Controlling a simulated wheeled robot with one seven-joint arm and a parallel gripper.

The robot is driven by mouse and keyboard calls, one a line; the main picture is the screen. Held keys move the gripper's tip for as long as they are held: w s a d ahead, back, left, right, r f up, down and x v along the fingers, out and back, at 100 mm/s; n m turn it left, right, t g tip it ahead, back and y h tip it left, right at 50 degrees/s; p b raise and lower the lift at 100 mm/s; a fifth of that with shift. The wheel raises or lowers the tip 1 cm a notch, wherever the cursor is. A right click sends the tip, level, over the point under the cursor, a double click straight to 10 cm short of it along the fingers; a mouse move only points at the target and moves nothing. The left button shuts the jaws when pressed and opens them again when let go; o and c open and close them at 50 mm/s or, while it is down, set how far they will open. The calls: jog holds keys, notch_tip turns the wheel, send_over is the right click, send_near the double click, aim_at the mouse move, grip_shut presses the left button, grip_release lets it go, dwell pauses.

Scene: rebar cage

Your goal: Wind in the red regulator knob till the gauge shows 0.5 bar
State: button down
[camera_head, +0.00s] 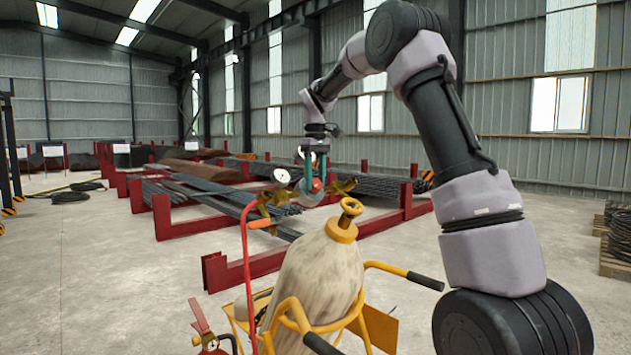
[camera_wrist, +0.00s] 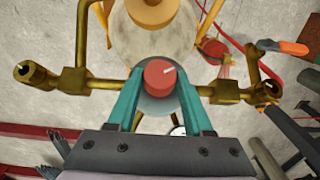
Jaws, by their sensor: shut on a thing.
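The red regulator knob (camera_wrist: 160,74) sits in the middle of a brass pipe assembly, with a pale line on its face pointing up and to the right in the wrist view. My gripper (camera_wrist: 161,82) has its teal fingers on either side of the knob and is shut on it. In the head view my gripper (camera_head: 313,183) comes down on the knob (camera_head: 317,186) from above.
A red extinguisher (camera_head: 208,340) is at the lower left. Red racks of rebar (camera_head: 205,190) stand behind.

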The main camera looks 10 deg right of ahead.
jog(key=m+y, duration=0.2)
jog(key=d+m+g+y, duration=0.1)
jog(key=m+y, duration=0.1)
jog(key=shift+w+g, duration=0.2)
jog(key=shift+g, duration=0.1)
jog(key=m+y, duration=0.3)
jog(key=y, duration=0.1)
jog(key=shift+d+f+m+y, duration=0.2)
jog(key=shift+m+y, duration=0.1)
jog(key=shift+m, duration=0.1)
dwell(0.3)
jog(key=shift+c, duration=1.6)
grip_release()
jog(key=v, duration=1)
jog(key=shift+d, duration=0.35)
